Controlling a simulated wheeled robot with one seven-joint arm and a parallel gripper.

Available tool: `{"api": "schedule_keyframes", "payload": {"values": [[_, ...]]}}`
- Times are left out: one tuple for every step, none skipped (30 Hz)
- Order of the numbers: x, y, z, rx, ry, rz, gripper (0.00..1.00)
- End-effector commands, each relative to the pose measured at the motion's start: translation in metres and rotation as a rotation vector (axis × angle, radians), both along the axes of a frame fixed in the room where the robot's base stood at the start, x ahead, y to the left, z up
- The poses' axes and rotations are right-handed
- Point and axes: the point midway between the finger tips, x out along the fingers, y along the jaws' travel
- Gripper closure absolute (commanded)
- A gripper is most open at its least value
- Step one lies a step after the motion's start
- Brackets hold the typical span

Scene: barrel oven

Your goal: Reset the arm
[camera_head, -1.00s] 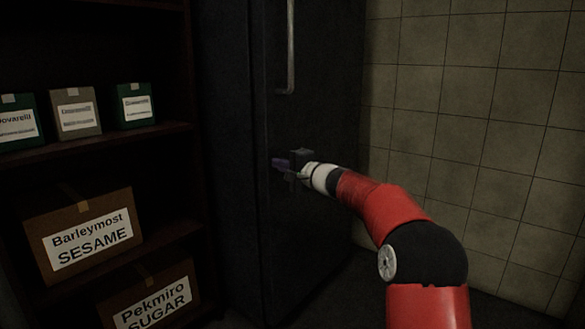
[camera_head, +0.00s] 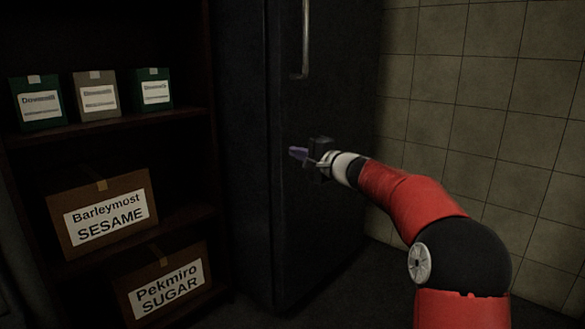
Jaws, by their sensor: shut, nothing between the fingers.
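My gripper (camera_head: 297,153) is at the end of my red arm, near the middle of the head view. It is shut and empty, its fingers pointing left. It shows in front of the dark front of a tall fridge-like cabinet (camera_head: 340,90), below that cabinet's vertical handle (camera_head: 305,40). I cannot tell how far the fingertips are from the cabinet front. My arm reaches in from the lower right, bent at a dark joint.
A dark shelf (camera_head: 110,120) on the left holds small green and grey boxes (camera_head: 96,97). Below are a cardboard SESAME box (camera_head: 110,184) and a SUGAR box (camera_head: 165,262). A tiled wall (camera_head: 470,90) stands at the right. Dark floor lies below my arm.

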Motion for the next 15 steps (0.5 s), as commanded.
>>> {"api": "schedule_keyframes", "payload": {"values": [[-0.012, 0.007, 0.002, -0.001, 0.001, 0.002, 1.0], [-0.018, 0.01, 0.001, -0.001, 0.002, 0.0, 1.0], [-0.025, 0.014, 0.001, -0.002, 0.001, -0.001, 1.0], [-0.03, 0.017, 0.001, -0.001, 0.002, 0.0, 1.0], [-0.035, 0.02, 0.001, -0.003, 0.0, 0.0, 1.0], [-0.041, 0.023, 0.001, -0.001, 0.001, -0.001, 1.0], [-0.045, 0.026, 0.001, -0.003, 0.0, -0.001, 1.0], [-0.049, 0.028, 0.001, -0.003, 0.0, 0.0, 1.0], [-0.053, 0.031, 0.001, -0.001, 0.0, -0.001, 1.0], [-0.056, 0.032, 0.001, -0.002, -0.001, -0.001, 1.0], [-0.058, 0.033, 0.0, -0.003, 0.0, -0.001, 1.0], [-0.06, 0.035, 0.0, -0.003, 0.0, -0.001, 1.0], [-0.063, 0.036, 0.001, -0.005, 0.0, 0.0, 1.0], [-0.066, 0.037, 0.001, -0.013, 0.0, 0.003, 1.0], [-0.072, 0.041, 0.0, -0.032, -0.001, 0.012, 1.0]]}}
